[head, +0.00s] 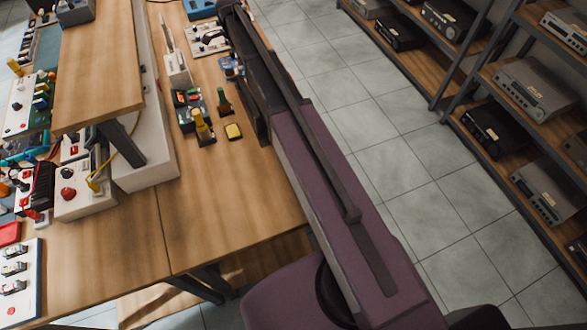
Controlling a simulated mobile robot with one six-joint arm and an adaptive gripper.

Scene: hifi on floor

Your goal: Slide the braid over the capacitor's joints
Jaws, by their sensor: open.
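I cannot pick out the braid or the capacitor for certain in the head view; the parts on the workbench (215,190) are too small to tell. A small dark tray with coloured parts (187,112) lies on the bench left of my arm. A white board (207,38) with a dark curved item on it lies further back. My purple arm crosses the middle of the view from the lower right to the top and hides part of the bench. My gripper's fingers do not show.
A yellow-topped holder (203,130), a small green bottle (223,102) and a yellow pad (233,131) stand near my arm. A raised wooden shelf (97,65) and instruments crowd the left. The front bench is clear. Racks of hi-fi units (530,88) stand right, across tiled floor.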

